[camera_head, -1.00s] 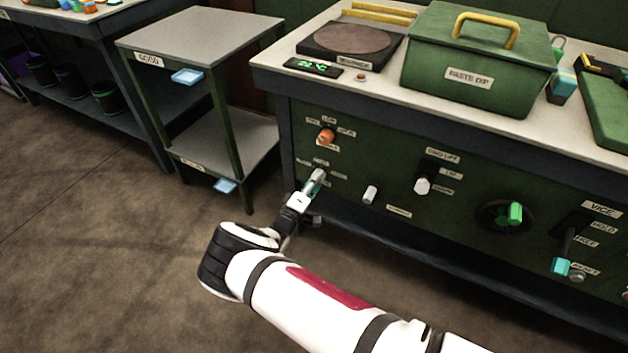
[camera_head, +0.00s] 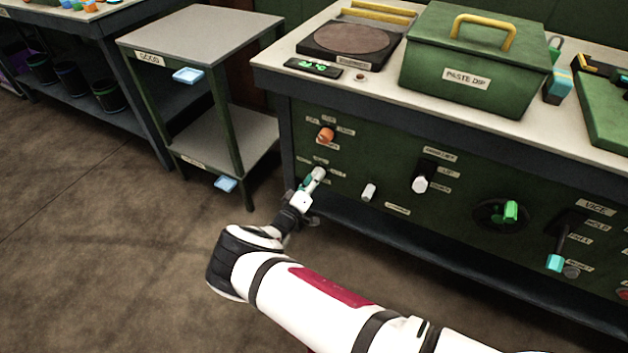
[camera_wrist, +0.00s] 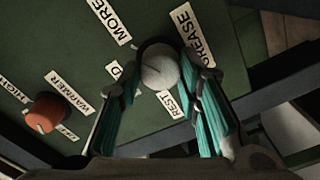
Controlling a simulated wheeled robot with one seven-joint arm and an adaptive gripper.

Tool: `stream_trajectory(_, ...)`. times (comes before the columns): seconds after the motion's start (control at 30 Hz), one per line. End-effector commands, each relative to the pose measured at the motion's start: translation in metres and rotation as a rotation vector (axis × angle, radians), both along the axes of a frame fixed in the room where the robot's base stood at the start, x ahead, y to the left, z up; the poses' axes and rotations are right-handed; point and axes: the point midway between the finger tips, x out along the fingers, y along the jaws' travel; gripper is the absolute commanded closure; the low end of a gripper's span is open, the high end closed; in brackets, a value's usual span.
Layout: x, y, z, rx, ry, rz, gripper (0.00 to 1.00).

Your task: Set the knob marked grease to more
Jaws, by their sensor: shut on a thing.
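The grease knob (camera_wrist: 160,68) is a round pale knob on the green front panel, beside the label reading GREASE (camera_wrist: 196,38) in the wrist view. Labels reading MORE (camera_wrist: 112,20) and REST (camera_wrist: 175,105) stand around it, and another label is partly hidden by a finger. My gripper (camera_wrist: 158,82) has its teal-padded fingers on either side of the knob and is shut on it. I cannot tell exactly which label the knob points at. In the head view my gripper (camera_head: 314,180) is at the panel's lower left and mostly hides the knob.
An orange knob (camera_head: 326,135) with WARMER labels sits above my gripper. A small white knob (camera_head: 368,192), a white-tipped lever (camera_head: 420,184), a green-handled dial (camera_head: 511,211) and a vice lever (camera_head: 556,262) lie to the right. A two-tier stand (camera_head: 200,40) is at left.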

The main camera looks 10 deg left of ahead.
Motion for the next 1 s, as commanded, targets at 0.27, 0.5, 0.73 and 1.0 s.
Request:
stream_trajectory(0.27,0.000,-0.001,-0.001,0.000,0.002,-0.001,0.48)
stream_trajectory(0.5,-0.004,0.002,-0.001,0.000,0.002,0.001,0.48)
stream_trajectory(0.73,-0.036,0.014,-0.001,-0.002,0.003,0.002,0.48)
stream_trajectory(1.0,-0.086,0.032,-0.001,0.000,0.002,0.001,0.48)
